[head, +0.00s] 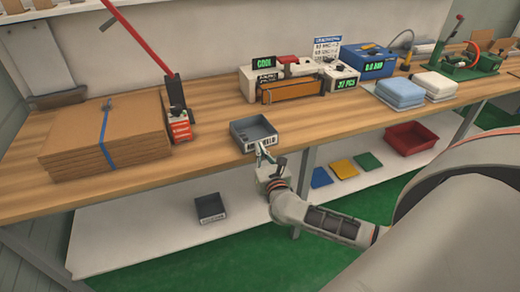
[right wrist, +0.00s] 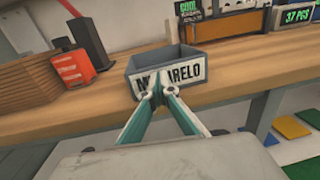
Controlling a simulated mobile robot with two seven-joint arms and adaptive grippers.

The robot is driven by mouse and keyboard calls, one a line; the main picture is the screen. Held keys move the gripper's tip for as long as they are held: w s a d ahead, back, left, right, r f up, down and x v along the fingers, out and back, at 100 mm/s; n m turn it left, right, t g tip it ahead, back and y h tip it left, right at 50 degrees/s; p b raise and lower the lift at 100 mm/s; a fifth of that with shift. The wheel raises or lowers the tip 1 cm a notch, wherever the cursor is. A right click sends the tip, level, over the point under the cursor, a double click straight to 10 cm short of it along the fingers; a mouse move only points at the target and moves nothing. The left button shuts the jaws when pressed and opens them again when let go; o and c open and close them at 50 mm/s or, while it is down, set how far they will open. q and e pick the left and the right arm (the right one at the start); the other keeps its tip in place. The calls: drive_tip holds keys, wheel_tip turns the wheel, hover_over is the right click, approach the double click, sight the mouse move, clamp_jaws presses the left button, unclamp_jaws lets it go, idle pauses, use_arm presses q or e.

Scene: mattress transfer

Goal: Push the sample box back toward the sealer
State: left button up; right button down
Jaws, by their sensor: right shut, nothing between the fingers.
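The sample box (head: 254,137) is a small grey open-topped tray with a white lettered label on its front. It sits upright at the front edge of the wooden bench. The sealer (head: 280,84) with a green COOL display stands behind it, farther back on the bench. My right gripper (head: 263,150) is shut and empty at the front of the box. In the right wrist view, its fingertips (right wrist: 156,92) cover the middle of the label on the sample box (right wrist: 190,66); I cannot tell whether they touch it. My left gripper is not in view.
Strapped cardboard (head: 105,135) and a red device (head: 178,125) lie left of the box. A blue machine (head: 372,62) and folded blue cloths (head: 400,93) are at the right. A similar grey box (head: 210,207) is on the lower shelf. Bench between sample box and sealer is clear.

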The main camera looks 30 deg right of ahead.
sight(253, 138)
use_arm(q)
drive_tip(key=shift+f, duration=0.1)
use_arm(e)
drive_tip(key=b+x, duration=0.3)
drive_tip(key=x, duration=0.6)
drive_tip(key=shift+w+f, duration=0.1)
drive_tip(key=shift+f, duration=0.1)
drive_tip(key=shift+w+d+r, duration=0.1)
drive_tip(key=shift+w+d, duration=0.1)
drive_tip(key=shift+w, duration=0.2)
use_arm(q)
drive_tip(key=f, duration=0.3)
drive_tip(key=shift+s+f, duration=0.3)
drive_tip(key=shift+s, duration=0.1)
use_arm(e)
drive_tip(key=shift+s+a, duration=0.1)
